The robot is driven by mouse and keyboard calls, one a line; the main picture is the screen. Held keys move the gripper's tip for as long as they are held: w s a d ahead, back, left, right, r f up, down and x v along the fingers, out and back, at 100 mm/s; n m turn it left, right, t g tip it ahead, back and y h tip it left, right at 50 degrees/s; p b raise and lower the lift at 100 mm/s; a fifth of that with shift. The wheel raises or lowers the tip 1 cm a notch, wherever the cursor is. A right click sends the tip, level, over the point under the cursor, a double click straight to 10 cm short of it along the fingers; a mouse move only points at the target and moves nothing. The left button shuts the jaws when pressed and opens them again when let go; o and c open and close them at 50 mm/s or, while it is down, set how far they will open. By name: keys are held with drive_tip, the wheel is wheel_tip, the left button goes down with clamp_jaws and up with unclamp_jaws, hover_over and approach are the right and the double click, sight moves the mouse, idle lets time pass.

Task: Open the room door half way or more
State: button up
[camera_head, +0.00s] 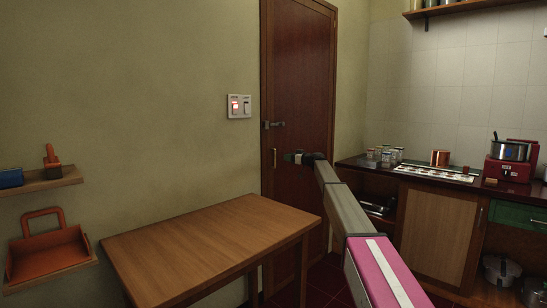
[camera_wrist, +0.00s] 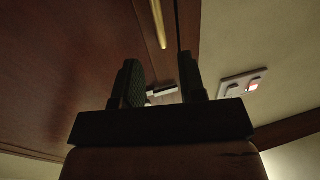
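The dark red-brown room door (camera_head: 302,75) stands in its frame beyond the table and looks shut. A slim brass handle (camera_head: 275,157) is on its left side, below a dark metal latch (camera_head: 273,125). My gripper (camera_head: 303,157) is in front of the door, to the right of the handle. In the wrist view my gripper (camera_wrist: 158,60) has two dark fingers apart, with nothing held between them. The brass handle (camera_wrist: 159,25) shows beyond the fingertips, and the latch (camera_wrist: 162,91) shows in the gap. The wrist view looks upside down. Contact with the door is not visible.
A wooden table (camera_head: 205,245) stands left of my arm, before the door. A counter (camera_head: 440,183) with jars, a copper pot and a red stove is at right. A switch plate (camera_head: 239,106) and shelves (camera_head: 50,262) are on the left wall.

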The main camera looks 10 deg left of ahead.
hover_over(275, 167)
drive_tip(key=shift+w, duration=0.35)
clamp_jaws()
drive_tip(key=shift+s, duration=0.1)
